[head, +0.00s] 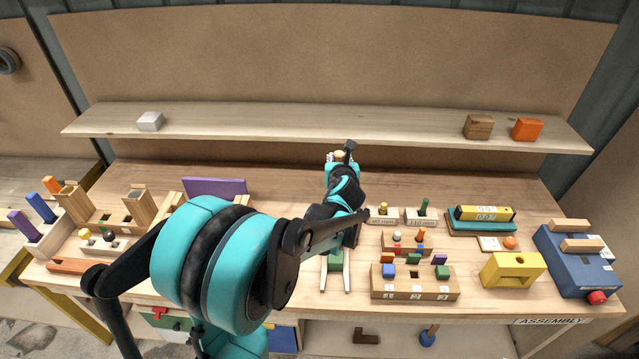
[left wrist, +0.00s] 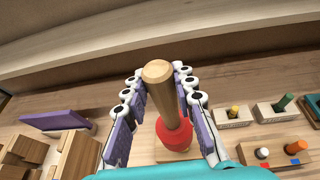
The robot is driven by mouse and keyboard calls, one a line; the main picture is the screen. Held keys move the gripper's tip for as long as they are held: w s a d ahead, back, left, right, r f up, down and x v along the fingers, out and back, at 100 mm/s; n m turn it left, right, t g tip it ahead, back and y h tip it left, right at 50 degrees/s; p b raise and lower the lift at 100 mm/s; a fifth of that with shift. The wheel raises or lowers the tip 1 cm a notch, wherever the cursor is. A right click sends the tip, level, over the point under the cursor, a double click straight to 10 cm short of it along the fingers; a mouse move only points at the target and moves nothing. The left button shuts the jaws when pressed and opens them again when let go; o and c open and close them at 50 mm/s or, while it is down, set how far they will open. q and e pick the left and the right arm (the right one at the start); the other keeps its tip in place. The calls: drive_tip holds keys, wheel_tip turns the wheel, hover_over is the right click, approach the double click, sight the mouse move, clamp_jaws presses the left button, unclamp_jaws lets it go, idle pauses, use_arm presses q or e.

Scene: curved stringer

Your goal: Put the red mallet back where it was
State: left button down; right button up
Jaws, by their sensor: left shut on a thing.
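The red mallet shows in the left wrist view as a wooden handle (left wrist: 158,76) with a red head (left wrist: 174,135). The handle end points toward the camera and the head lies farther away, toward the bench. My left gripper (left wrist: 163,92) is shut on the handle, with purple finger pads on both sides. In the head view my left gripper (head: 342,157) is over the back middle of the workbench (head: 290,190), and my arm hides most of the mallet. A pale board shows behind the red head; I cannot tell whether they touch. My right gripper is not in view.
A long shelf (head: 330,124) runs behind the bench. A purple panel (head: 215,187) and wooden blocks stand on the left. Labelled peg blocks (head: 383,215), a numbered block (head: 414,287), a yellow block (head: 513,269) and a blue box (head: 575,262) stand on the right.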

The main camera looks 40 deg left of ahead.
use_arm(q)
drive_tip(key=s+a+f+n+y+b, duration=0.1)
drive_tip(key=s+a+f+b, duration=0.4)
drive_tip(key=a+f+b, duration=0.2)
drive_tip(key=s+a+f+n+g+y+b, duration=0.1)
drive_tip(key=s+a+f+b, duration=0.5)
drive_tip(key=f, duration=0.5)
drive_tip(key=a+b, duration=0.2)
drive_tip(key=a, duration=0.1)
drive_tip(key=shift+f+g, duration=0.2)
drive_tip(key=shift+g, duration=0.1)
drive_tip(key=shift+f, duration=0.1)
drive_tip(key=c, duration=1.6)
unclamp_jaws()
drive_tip(key=shift+f+b, duration=0.15)
drive_tip(key=shift+b, duration=0.2)
drive_tip(key=shift+c, duration=0.2)
drive_tip(key=o, duration=0.4)
